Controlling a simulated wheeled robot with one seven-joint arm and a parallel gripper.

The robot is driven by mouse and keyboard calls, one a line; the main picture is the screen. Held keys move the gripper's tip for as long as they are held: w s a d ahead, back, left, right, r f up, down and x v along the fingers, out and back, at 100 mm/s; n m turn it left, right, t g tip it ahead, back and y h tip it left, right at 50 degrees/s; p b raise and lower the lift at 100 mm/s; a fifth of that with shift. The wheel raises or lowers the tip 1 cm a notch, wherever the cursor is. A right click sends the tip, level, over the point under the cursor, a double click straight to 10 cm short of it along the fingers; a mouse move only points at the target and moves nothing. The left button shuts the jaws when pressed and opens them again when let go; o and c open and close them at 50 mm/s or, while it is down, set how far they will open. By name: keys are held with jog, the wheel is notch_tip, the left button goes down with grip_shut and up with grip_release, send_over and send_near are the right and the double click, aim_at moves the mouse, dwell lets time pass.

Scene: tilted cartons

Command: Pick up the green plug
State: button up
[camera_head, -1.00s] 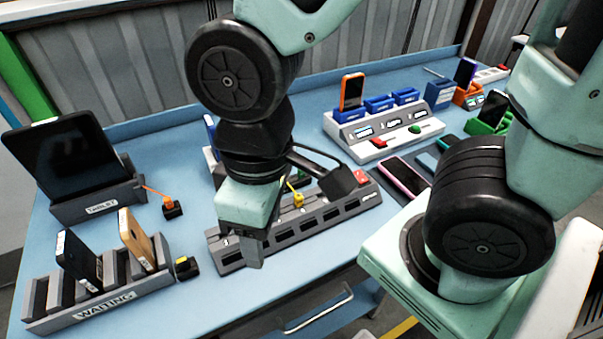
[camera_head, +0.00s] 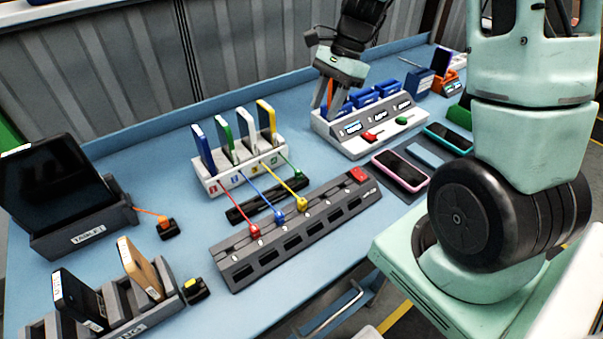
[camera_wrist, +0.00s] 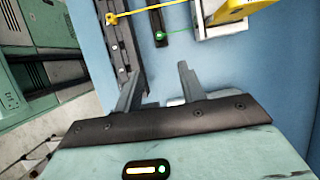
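The green plug (camera_head: 298,173) sits at the right end of a black holder strip (camera_head: 240,213), with a thin green cable running back to a white phone dock (camera_head: 213,184). In the wrist view the green plug (camera_wrist: 159,36) shows on the black strip, beyond my fingertips and near the top edge. My gripper (camera_head: 325,104) points down by the left end of a white and blue station. In the wrist view my gripper (camera_wrist: 158,80) has its two fingers spread, with nothing between them but blue table. It is apart from the plug.
Red, blue and yellow plugs (camera_head: 302,203) sit in a grey socket strip (camera_head: 228,250) in front. Several upright phones stand in the white dock. The white and blue station (camera_head: 350,148) is right of it, with a pink phone (camera_head: 400,172) before it. A tablet stand (camera_head: 90,236) is left.

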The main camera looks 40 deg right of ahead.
jog(key=p, duration=0.2)
send_over(299, 171)
jog(key=d, duration=0.3)
notch_tip(299, 171, down, 10)
jog(key=f, duration=0.1)
jog(key=shift+a+p+x, duration=0.25)
jog(key=shift+p+x, duration=0.25)
jog(key=shift+x, duration=1.95)
jog(key=shift+r, duration=0.1)
grip_shut()
